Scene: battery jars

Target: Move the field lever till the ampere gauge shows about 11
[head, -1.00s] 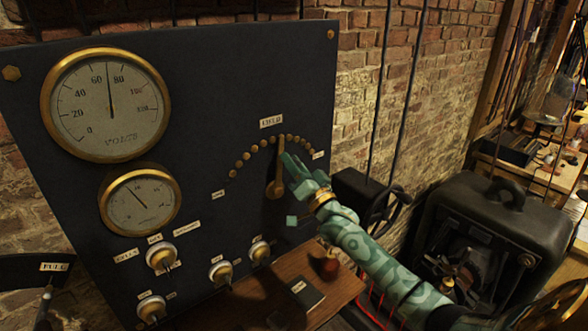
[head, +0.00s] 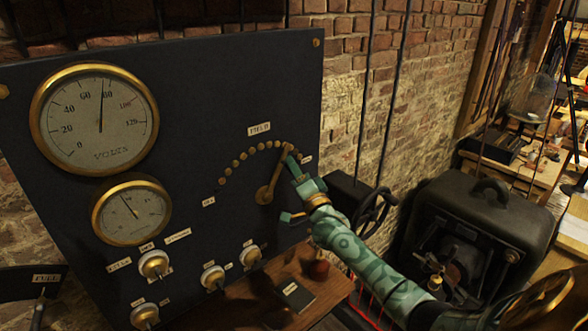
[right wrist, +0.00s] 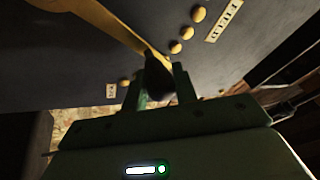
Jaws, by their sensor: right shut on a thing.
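The brass field lever (head: 269,184) is on the dark panel, pivoted low and tilted up to the right, its tip near the right end of an arc of brass studs. My right gripper (head: 292,160) is at its upper end. In the right wrist view the fingers (right wrist: 160,85) are shut on the lever's dark knob (right wrist: 157,76), with the brass arm (right wrist: 105,22) running to the upper left. The ampere gauge (head: 131,212) is the smaller dial; its needle leans up and left, its figures too small to read. My left gripper is not in view.
The larger volts gauge (head: 95,112) reads just under 80. Several switches (head: 213,278) line the lower panel. A wooden shelf (head: 262,292) below holds a dark book (head: 297,294) and a round reddish thing (head: 319,269). A handwheel (head: 374,212) and black machine (head: 476,225) stand right.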

